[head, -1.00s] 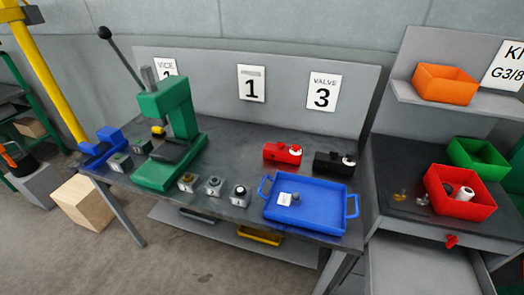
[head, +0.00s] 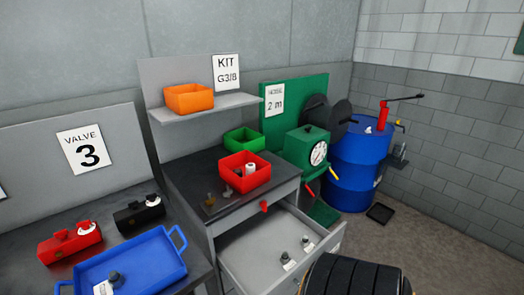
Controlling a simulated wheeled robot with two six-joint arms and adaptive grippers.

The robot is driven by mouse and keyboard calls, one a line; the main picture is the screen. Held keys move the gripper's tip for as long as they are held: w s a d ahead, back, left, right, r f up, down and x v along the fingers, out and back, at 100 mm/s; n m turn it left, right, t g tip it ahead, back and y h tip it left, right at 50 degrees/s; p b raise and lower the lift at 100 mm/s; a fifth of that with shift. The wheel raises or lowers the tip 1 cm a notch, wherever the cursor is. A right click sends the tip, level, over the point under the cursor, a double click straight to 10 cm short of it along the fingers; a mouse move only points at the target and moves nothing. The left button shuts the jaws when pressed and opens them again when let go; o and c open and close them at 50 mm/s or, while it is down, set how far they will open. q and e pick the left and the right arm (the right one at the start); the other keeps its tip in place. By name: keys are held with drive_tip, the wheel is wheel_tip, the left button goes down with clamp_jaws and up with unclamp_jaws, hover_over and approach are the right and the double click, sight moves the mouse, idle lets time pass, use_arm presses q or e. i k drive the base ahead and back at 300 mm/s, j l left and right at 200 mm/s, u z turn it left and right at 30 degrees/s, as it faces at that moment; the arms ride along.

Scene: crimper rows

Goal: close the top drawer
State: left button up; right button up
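A grey drawer (head: 262,250) stands pulled out of the grey cabinet under the dark worktop (head: 190,187) in the head view. Two small dark fittings with white labels, one at the right (head: 305,243) and one lower (head: 287,260), lie inside it. The drawer's near front is partly hidden by the lower frame edge and a black ribbed object. Neither of my grippers is in view.
The black ribbed object (head: 355,277) stands close in front of the drawer. A red bin (head: 245,177) and green bin (head: 244,140) stand on the worktop. A blue drum (head: 358,165) and green machine (head: 303,146) are to the right. Floor is clear farther right.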

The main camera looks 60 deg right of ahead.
sight(249, 253)
drive_tip(key=z, duration=2.4)
